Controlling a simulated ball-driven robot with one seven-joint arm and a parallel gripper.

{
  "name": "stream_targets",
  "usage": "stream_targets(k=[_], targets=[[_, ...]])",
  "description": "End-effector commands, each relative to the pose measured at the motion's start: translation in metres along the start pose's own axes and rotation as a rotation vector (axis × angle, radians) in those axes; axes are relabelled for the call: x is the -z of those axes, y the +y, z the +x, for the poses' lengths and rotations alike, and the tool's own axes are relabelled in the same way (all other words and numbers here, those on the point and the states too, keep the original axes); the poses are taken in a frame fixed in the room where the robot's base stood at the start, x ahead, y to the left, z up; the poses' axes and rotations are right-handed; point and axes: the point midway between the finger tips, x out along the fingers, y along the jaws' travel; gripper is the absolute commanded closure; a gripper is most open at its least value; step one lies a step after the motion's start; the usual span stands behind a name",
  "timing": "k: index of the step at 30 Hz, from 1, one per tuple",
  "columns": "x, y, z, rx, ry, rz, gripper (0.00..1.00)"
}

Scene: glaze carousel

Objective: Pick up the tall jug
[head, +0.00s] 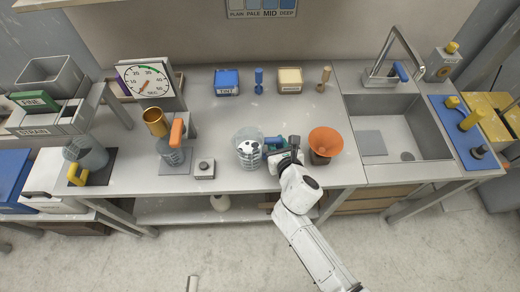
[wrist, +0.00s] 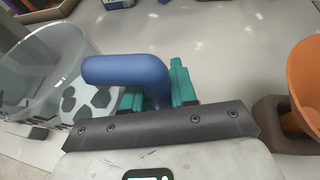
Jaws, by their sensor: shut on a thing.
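A clear jug with a blue handle (head: 247,150) is at the middle of the bench in the head view, with white and dark shapes showing in its lower part. It also shows at the left of the wrist view (wrist: 40,75). My gripper (head: 276,154) reaches in from its right and is shut on the blue handle. In the wrist view the teal fingers (wrist: 160,85) stand around the handle, partly hidden by it. I cannot tell whether the jug's base touches the bench.
An orange funnel (head: 325,142) stands close to the right of my gripper. A small grey box (head: 204,168), an orange-handled jug (head: 170,156) and a yellow-handled jug (head: 90,152) are to the left. A sink (head: 425,120) is at the right. The bench behind is mostly clear.

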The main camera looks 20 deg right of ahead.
Motion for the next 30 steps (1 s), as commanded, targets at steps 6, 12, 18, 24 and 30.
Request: stream_targets(k=[6, 12, 18, 24, 30], targets=[[0.000, 0.000, 0.000, 0.000, 0.000, 0.000, 1.00], [-0.002, 0.001, 0.000, -0.001, -0.003, 0.001, 1.00], [-0.002, 0.001, 0.000, -0.001, -0.003, 0.001, 1.00], [-0.005, 0.001, -0.001, -0.001, -0.003, 0.001, 1.00], [-0.014, 0.001, -0.005, -0.003, -0.004, 0.001, 1.00]])
